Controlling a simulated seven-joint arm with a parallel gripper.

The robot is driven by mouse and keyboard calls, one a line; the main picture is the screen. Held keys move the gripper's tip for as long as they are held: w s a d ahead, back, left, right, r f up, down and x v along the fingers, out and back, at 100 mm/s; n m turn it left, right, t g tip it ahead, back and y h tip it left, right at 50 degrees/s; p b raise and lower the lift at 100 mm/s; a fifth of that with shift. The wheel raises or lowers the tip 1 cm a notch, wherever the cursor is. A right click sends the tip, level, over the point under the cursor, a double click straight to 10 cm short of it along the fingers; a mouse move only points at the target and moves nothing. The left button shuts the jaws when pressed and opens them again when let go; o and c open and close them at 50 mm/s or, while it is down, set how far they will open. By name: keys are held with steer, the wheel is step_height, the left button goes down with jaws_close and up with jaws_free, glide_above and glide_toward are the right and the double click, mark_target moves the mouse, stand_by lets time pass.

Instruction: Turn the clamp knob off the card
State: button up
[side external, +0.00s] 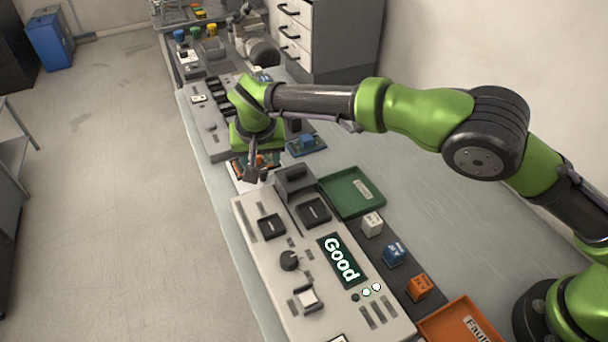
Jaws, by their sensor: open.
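My gripper (256,174) points down at the far end of the light grey test panel (255,225), over a small board (240,168) with orange and green parts, which looks like a card. The jaws are small and dark here, and nothing clearly shows between them. The gripper and arm hide part of this board, and whether they touch it cannot be told. A black round knob (290,261) stands on the panel, well nearer the camera than my gripper. Which part is the clamp knob is unclear.
The panel display (341,260) reads "Good". A green tray (352,193), a white cube (372,224), a blue cube (394,254), an orange cube (420,287) and an orange "Faulty" tray (462,322) line the panel's right. The table is clear farther right.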

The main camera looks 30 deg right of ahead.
steer(key=v, duration=1.1)
steer(key=shift+r, duration=0.3)
steer(key=shift+s, duration=0.1)
